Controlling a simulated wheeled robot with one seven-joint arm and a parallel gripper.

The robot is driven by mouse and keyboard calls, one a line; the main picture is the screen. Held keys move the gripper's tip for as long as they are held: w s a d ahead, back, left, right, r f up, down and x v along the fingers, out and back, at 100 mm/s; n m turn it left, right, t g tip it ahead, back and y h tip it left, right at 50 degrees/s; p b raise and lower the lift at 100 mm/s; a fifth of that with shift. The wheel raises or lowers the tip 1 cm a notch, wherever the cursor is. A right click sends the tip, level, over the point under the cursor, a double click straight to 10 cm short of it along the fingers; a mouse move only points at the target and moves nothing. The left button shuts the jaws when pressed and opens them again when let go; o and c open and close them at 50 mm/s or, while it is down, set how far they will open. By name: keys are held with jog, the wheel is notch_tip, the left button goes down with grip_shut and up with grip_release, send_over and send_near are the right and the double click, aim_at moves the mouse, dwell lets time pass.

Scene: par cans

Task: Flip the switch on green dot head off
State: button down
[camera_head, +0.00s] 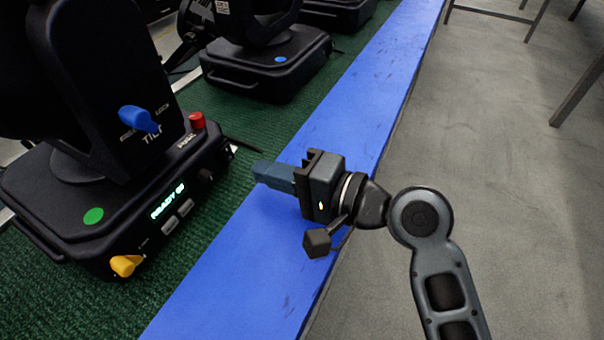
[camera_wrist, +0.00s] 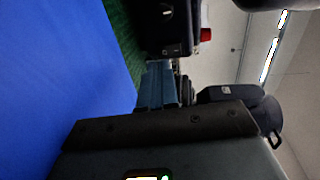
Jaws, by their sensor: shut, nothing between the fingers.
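The green dot head is a black moving-head light on a black base (camera_head: 120,232), at the left in the head view. A green dot (camera_head: 93,215) marks its top. Its front panel has a lit display reading "READY" (camera_head: 168,200), small grey buttons (camera_head: 171,225) and a dark round fitting (camera_head: 205,176) near the right end. I cannot tell which fitting is the switch or its position. My gripper (camera_head: 263,172) is shut and empty over the blue strip, right of the base and apart from it. In the wrist view, its fingers (camera_wrist: 157,80) point toward the black base (camera_wrist: 175,30).
A blue dot head (camera_head: 265,70) stands behind. The blue strip (camera_head: 225,262) edges the green carpet (camera_head: 222,135). Grey floor (camera_head: 510,170) is open at right.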

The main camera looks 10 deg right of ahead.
aim_at(225, 162)
jog(key=shift+p+x, duration=0.35)
jog(key=shift+x, duration=1.95)
jog(key=shift+w+a+f, duration=0.1)
jog(key=shift+a+f, duration=0.05)
